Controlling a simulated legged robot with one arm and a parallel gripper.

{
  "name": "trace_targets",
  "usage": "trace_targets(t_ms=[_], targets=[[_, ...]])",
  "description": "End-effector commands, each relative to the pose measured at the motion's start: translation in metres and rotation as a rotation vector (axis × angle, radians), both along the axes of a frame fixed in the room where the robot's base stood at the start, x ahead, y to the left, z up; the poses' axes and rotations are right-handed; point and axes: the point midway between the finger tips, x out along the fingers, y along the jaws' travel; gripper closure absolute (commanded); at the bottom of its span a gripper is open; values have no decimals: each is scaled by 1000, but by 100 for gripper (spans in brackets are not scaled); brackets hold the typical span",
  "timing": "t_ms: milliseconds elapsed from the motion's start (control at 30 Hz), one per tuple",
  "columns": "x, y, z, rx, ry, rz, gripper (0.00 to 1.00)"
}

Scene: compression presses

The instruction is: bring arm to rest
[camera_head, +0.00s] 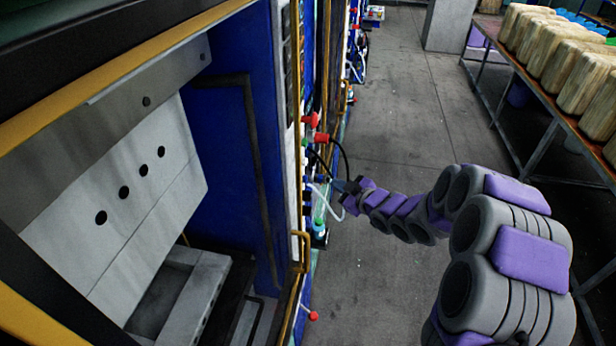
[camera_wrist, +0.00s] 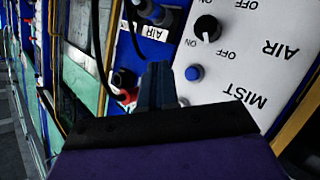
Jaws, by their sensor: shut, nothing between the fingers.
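My arm, grey with purple pads, reaches from the lower right of the head view toward the side of a blue press (camera_head: 232,150). My gripper (camera_head: 343,185) is at its far end, close to the press's row of fittings. In the wrist view my gripper (camera_wrist: 157,82) shows as dark fingers shut together with nothing between them. They point toward a white control panel (camera_wrist: 235,60) with upside-down "AIR" and "MIST" labels. I cannot tell whether the fingertips touch the panel.
The panel carries a black knob (camera_wrist: 207,28) and a blue button (camera_wrist: 194,73). Red knobs (camera_head: 321,137), hoses and a yellow handle (camera_head: 301,250) stick out along the press. A table (camera_head: 540,92) with stacked tan pieces stands at right. The grey aisle floor (camera_head: 410,110) between is clear.

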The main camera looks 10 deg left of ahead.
Motion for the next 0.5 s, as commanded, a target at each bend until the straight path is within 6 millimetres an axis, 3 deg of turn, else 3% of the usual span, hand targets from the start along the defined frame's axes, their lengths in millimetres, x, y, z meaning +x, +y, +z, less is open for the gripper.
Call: trace_targets(t_ms=[267, 367, 500], targets=[[0, -4, -2, -14, 11, -18, 100], [-1, -18, -6, -57, 46, -75, 100], [-11, -54, -16, -147, 143, -214, 100]])
